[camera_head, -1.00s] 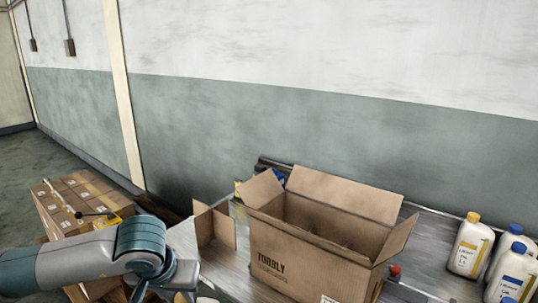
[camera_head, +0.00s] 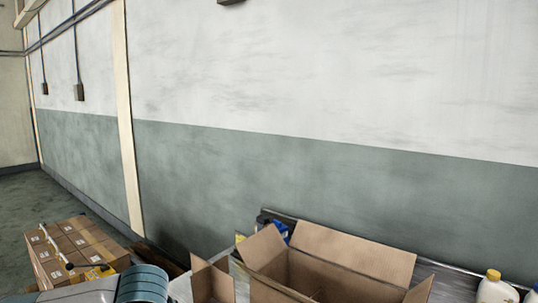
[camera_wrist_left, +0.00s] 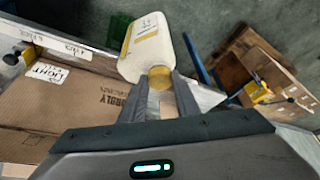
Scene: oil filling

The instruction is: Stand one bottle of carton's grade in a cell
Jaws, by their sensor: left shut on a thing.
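My left gripper (camera_wrist_left: 160,92) is shut on the yellow cap (camera_wrist_left: 160,77) of a white bottle with a yellow label (camera_wrist_left: 147,45). The bottle hangs beyond the fingertips in the left wrist view. The open brown carton (camera_head: 268,291) stands at the bottom centre of the head view with flaps spread; its cells are mostly hidden. In the wrist view its printed side (camera_wrist_left: 75,108) lies left of the gripper, apart from the bottle. Other bottles, one yellow-capped (camera_head: 493,289) and one blue-capped (camera_head: 535,291), stand at the right. My right gripper is not seen.
A stack of small boxes (camera_head: 75,250) stands on the floor at the left. A blue object (camera_head: 272,225) is behind the carton. Bench surface (camera_head: 450,283) is clear between carton and bottles.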

